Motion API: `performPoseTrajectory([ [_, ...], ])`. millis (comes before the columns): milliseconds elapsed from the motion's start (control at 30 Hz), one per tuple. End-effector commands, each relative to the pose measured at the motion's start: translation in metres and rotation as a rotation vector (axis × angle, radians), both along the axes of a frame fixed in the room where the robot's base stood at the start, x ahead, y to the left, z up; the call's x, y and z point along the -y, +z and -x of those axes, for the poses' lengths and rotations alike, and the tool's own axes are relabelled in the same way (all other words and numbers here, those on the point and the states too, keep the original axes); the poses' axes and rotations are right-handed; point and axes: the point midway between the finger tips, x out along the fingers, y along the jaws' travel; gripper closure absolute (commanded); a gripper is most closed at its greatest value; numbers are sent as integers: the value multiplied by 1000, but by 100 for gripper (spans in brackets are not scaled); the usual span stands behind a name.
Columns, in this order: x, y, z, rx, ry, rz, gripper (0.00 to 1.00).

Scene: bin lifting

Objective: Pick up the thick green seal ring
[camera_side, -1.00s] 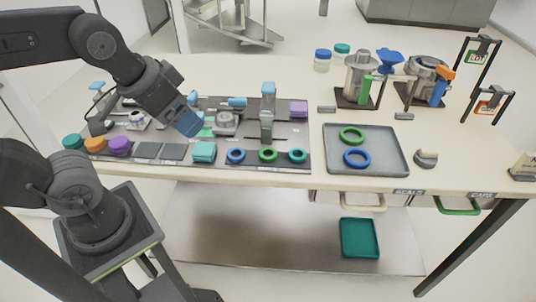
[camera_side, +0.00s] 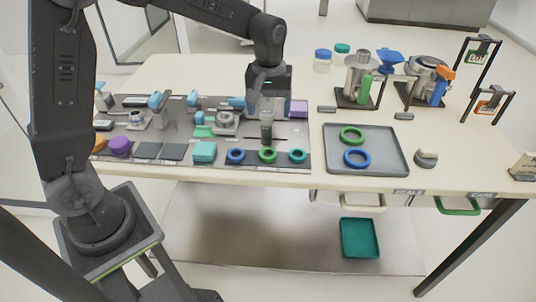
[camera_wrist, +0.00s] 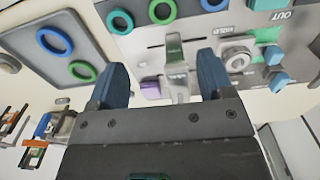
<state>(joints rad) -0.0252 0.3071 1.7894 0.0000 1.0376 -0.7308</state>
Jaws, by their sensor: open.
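A green ring (camera_side: 352,135) lies on the grey tray (camera_side: 394,164), behind a blue ring (camera_side: 357,158). A second green ring (camera_side: 267,154) lies on the front row of the dark panel, between a blue and a teal ring (camera_side: 298,156). I cannot tell which green ring is the thick one. In the wrist view the tray's green ring (camera_wrist: 82,71) is left of the fingers and the panel's green ring (camera_wrist: 162,11) is at the top edge. My gripper (camera_wrist: 164,70) is open and empty, above the panel's upright post, apart from both rings.
The post (camera_wrist: 175,50) shows between my fingers in the wrist view. Knobs and blue-topped fixtures crowd the dark panel (camera_side: 225,160). Metal devices (camera_side: 362,75) and jars stand behind the tray. A small grey round part (camera_side: 426,158) sits right of the tray.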

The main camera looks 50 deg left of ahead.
Motion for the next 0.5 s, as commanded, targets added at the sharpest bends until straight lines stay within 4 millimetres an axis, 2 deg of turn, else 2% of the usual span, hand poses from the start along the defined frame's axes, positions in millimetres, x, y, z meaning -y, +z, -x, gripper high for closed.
performPoseTrajectory([
  [167, 0, -20, -2, -13, 13, 0, 26],
  [400, 0, -66, -1, -13, 11, 0, 26],
  [500, 0, -80, -2, -11, 11, 0, 26],
])
